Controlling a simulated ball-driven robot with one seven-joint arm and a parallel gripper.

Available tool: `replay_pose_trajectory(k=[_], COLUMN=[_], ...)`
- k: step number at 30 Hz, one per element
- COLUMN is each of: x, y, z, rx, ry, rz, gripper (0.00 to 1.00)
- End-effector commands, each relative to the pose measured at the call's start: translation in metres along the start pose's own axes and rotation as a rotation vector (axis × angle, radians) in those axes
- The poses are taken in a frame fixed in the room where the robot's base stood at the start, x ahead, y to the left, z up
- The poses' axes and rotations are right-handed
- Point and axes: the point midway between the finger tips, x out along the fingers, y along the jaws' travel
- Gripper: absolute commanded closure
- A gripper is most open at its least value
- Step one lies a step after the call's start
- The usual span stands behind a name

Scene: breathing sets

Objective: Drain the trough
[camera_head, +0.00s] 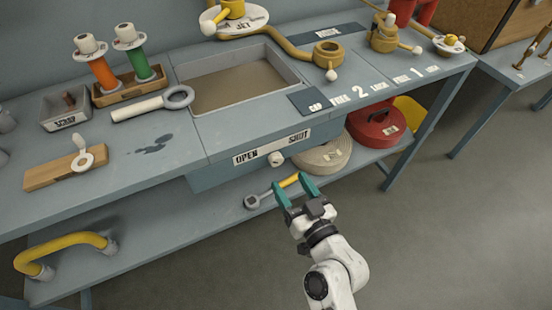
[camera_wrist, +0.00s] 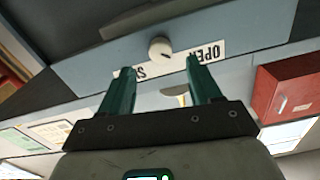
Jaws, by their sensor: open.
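The trough (camera_head: 205,105) is a rectangular basin sunk in the blue-grey bench, with brownish contents (camera_head: 238,87). On the front panel below it is a white label reading OPEN and SHUT (camera_head: 246,155). In the wrist view the knob (camera_wrist: 160,49) and label (camera_wrist: 208,52) appear upside down, just beyond the fingertips. My gripper (camera_head: 294,182) has green fingers, open and empty, in front of and below the knob. It also shows in the wrist view (camera_wrist: 160,75), with the knob between the fingers' directions, apart from them.
A magnifier-like ring tool (camera_head: 179,97), orange and green cylinders (camera_head: 103,72) and a wooden block (camera_head: 66,168) lie left of the trough. Brass fittings (camera_head: 328,53) stand right. Floor in front is clear.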

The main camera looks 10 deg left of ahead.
Motion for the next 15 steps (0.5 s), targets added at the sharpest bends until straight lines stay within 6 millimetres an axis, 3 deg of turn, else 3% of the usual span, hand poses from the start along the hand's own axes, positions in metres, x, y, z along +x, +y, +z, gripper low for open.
replay_pose_trajectory(k=[6, 15], x=[0.042, 0.080], y=[-0.001, -0.001], z=[-0.004, -0.001], rx=[-0.002, -0.001], ry=[-0.001, -0.002], rz=[-0.003, -0.002], gripper=[0.37, 0.37])
